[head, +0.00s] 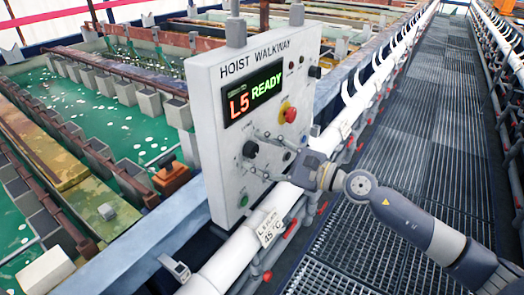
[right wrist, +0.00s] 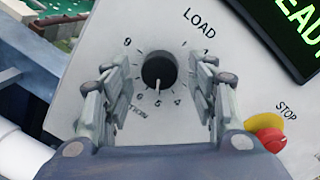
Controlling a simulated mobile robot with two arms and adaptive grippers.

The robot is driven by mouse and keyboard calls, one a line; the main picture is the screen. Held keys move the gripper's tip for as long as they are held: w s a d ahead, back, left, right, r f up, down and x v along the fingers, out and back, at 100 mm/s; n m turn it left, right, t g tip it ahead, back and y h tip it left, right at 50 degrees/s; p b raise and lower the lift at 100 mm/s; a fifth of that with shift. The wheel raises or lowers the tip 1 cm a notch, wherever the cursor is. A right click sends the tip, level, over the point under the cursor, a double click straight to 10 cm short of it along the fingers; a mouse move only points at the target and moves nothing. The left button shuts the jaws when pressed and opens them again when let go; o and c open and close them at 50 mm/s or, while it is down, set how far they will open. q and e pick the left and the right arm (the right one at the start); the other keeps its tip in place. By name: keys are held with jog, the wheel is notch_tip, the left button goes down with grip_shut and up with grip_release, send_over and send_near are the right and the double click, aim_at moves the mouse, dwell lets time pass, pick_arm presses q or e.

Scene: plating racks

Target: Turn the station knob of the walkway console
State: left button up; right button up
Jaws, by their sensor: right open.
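The walkway console (head: 222,88) is a pale upright box labelled HOIST WALKWAY, with a display reading L5 READY. Its station knob (right wrist: 159,72) is round and black, set in a numbered dial with LOAD printed beside it. The white pointer mark is at about 5. My right gripper (head: 259,152) reaches in from the right to the panel. In the right wrist view, the right gripper (right wrist: 162,75) is open, with one finger on each side of the knob and visible gaps between. The knob (head: 250,149) also shows in the head view. My left gripper is not in view.
A red stop button (head: 290,115) on a yellow base sits above the knob on the panel. A white pipe (head: 235,257) with red fittings runs along the console's foot. Green plating tanks (head: 140,125) lie left; the grated walkway (head: 400,115) at right is clear.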

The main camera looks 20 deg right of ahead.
jog(key=c, duration=1.1)
jog(key=shift+o, duration=0.2)
jog(key=shift+m, duration=0.3)
